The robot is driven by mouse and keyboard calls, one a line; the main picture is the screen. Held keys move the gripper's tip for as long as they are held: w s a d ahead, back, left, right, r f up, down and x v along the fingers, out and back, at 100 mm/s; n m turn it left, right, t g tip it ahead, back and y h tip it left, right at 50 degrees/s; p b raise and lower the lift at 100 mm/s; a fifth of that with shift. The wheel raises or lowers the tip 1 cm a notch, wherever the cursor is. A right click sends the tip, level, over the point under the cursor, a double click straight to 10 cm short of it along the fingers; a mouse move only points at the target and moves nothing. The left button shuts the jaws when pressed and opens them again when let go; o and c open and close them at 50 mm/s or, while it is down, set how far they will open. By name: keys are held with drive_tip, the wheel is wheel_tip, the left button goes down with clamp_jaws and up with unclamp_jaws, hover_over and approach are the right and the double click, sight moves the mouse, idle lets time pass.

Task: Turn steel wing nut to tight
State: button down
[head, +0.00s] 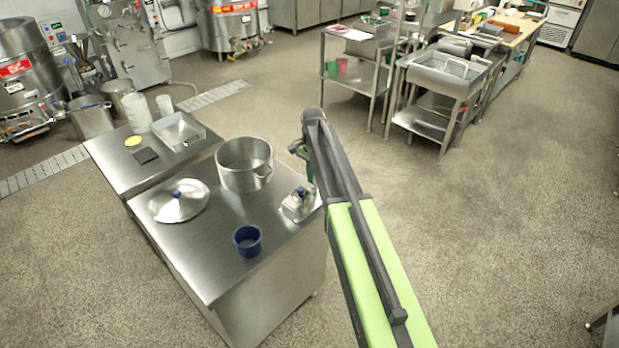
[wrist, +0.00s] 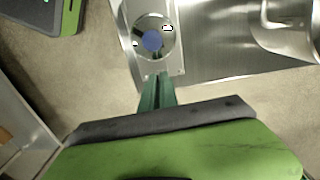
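A small steel device (head: 299,204) with a blue top stands at the right edge of the steel bench. In the wrist view it shows from above as a round steel part (wrist: 141,24) with a blue centre on a steel plate. I cannot clearly make out the steel wing nut; small details around the blue centre are too small to tell apart. My gripper (head: 309,180) points down above and beside the device. In the wrist view its green fingers (wrist: 157,78) lie close together at the plate's near edge, with nothing visibly held.
The bench also bears a steel pot (head: 245,165), a lid (head: 179,201) with a blue knob and a blue cup (head: 247,241). A clear tray (head: 178,131) stands behind on the adjoining bench. The floor to the right is open.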

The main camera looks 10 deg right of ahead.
sight(312, 187)
drive_tip(key=shift+s, duration=0.15)
drive_tip(key=c, duration=1.6)
unclamp_jaws()
drive_tip(key=shift+c, duration=0.2)
drive_tip(key=shift+r, duration=0.1)
wheel_tip(312, 187, up, 17)
drive_tip(key=p, duration=1.7)
drive_tip(key=shift+r, duration=0.15)
